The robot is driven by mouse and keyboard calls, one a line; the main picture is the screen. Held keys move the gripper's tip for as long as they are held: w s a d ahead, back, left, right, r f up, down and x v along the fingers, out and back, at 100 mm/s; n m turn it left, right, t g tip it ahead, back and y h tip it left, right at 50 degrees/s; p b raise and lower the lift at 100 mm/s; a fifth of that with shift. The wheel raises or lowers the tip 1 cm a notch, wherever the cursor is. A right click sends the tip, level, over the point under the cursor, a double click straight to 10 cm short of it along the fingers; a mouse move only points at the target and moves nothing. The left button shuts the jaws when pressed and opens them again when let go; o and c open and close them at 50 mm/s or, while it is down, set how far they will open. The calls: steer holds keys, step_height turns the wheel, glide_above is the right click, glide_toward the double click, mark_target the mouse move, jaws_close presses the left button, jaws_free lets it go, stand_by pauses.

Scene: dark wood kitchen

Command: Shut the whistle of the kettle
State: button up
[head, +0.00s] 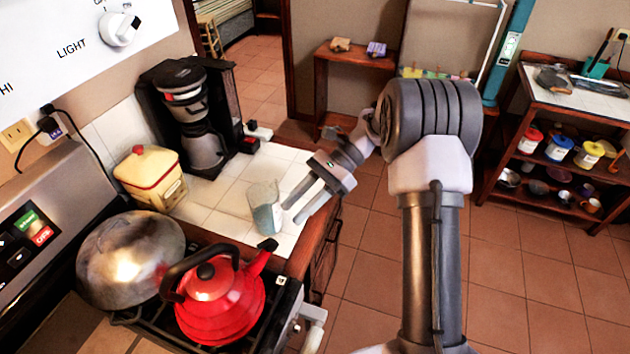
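A red kettle (225,306) with a black handle arched over its lid stands upright on the stove at the lower left. Its spout (256,262) points up and to the right. The small dark whistle (268,244) is at the spout's tip; it is too small to tell whether it is open or shut. My gripper (293,214) is above and to the right of the whistle in the picture, apart from it. Its two fingers point left and are spread, with nothing between them.
A clear glass (265,208) stands on the white tiled counter (225,225) close to my fingertips. A metal domed lid (132,260) is left of the kettle. A cream box (150,180) and a black coffee maker (195,115) stand behind. Tiled floor at right is open.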

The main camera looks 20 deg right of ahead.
steer(key=p+v, duration=0.1)
steer(key=v, duration=0.6)
steer(key=shift+d+r, duration=0.2)
steer(key=shift+d, duration=0.1)
steer(key=shift+w, duration=0.1)
